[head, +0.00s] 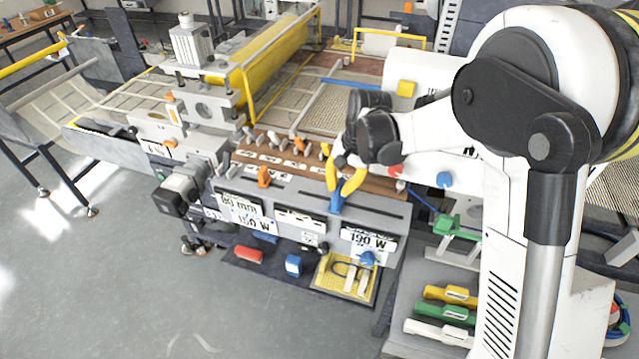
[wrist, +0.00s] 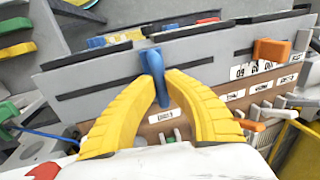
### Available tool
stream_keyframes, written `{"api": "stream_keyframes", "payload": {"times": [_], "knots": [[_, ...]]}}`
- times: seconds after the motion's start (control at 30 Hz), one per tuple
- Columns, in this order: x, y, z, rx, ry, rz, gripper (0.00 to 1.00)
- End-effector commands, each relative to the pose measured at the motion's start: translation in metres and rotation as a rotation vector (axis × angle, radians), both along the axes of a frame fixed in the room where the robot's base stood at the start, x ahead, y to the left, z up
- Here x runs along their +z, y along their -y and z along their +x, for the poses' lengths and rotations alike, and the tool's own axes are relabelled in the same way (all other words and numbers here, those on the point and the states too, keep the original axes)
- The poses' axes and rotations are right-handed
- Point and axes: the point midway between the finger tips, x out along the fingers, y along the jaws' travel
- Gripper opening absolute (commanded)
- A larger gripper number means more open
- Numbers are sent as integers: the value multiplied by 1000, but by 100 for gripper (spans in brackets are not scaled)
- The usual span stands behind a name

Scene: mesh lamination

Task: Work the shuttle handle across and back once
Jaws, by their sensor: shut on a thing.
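The blue handle (head: 337,204) stands up from a dark slot in the right part of the grey front panel (head: 372,212). It also shows in the wrist view (wrist: 152,62), between my yellow fingers. My gripper (head: 343,187) is shut on the blue handle, with one finger on each side of it. The fingers hide part of the handle. An orange handle (head: 264,177) sits in the other slot, to the left in the head view. It shows at the right in the wrist view (wrist: 272,50), apart from my gripper.
Small levers and labels line the brown strip (head: 292,160) behind the panel. A red knob (head: 396,171) and a blue knob (head: 444,179) are near my wrist. Yellow, green and white handled pieces (head: 446,312) lie at lower right. The floor at left is clear.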

Motion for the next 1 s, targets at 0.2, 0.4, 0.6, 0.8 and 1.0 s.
{"api": "stream_keyframes", "payload": {"times": [0.2,0.4,0.6,0.8,1.0], "knots": [[-1,7,-3,1,-2,-1,0],[-1,6,-3,1,-2,-1,25],[0,6,-3,1,-1,-1,38],[3,7,-3,1,-1,0,38],[34,13,-5,0,0,0,38]]}}
